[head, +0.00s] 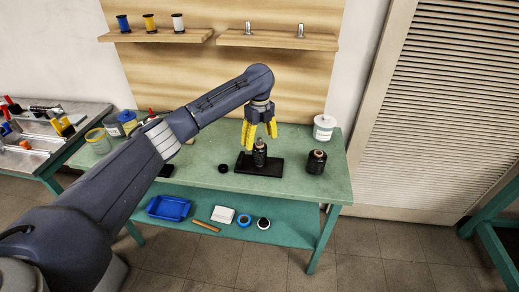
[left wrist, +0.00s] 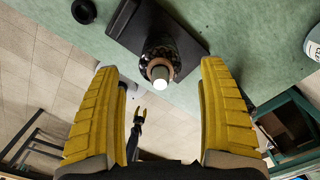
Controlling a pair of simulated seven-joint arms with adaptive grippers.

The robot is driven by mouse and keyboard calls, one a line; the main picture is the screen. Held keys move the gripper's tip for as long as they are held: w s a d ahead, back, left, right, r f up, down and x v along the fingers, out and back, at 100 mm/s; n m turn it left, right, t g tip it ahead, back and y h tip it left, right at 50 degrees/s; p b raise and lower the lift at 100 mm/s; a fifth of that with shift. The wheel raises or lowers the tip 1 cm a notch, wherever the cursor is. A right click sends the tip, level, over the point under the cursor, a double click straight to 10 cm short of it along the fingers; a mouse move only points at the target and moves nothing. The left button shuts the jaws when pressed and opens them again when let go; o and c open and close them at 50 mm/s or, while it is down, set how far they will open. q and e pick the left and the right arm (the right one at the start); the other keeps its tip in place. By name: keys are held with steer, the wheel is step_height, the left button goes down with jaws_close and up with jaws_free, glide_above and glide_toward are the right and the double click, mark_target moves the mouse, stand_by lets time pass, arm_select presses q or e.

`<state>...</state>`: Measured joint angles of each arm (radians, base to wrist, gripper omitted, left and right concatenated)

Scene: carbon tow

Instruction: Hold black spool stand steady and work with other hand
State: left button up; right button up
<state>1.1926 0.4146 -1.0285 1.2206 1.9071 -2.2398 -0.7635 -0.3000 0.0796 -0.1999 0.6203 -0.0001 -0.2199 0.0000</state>
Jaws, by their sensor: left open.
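The black spool stand (head: 243,166) lies flat on the green table, with a dark spool (head: 260,156) upright on it. In the left wrist view the stand's plate (left wrist: 190,38) and the spool (left wrist: 160,52), with a pale spindle top, show between my fingers. My left gripper (head: 259,136) points down just above the spool; its yellow fingers are wide apart and hold nothing. In the left wrist view the fingers (left wrist: 160,75) flank the spool without visible contact.
A second dark spool (head: 316,162) stands right of the stand, and a black disc (head: 223,168) lies left. A white tub (head: 324,127) is at the back right. A blue tray (head: 169,208) and tape rolls (head: 244,220) are on the lower shelf. The table's front right is clear.

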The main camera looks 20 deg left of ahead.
mark_target(259, 149)
arm_select(q)
steer(key=shift+f, duration=2.5)
steer(key=shift+c, duration=0.2)
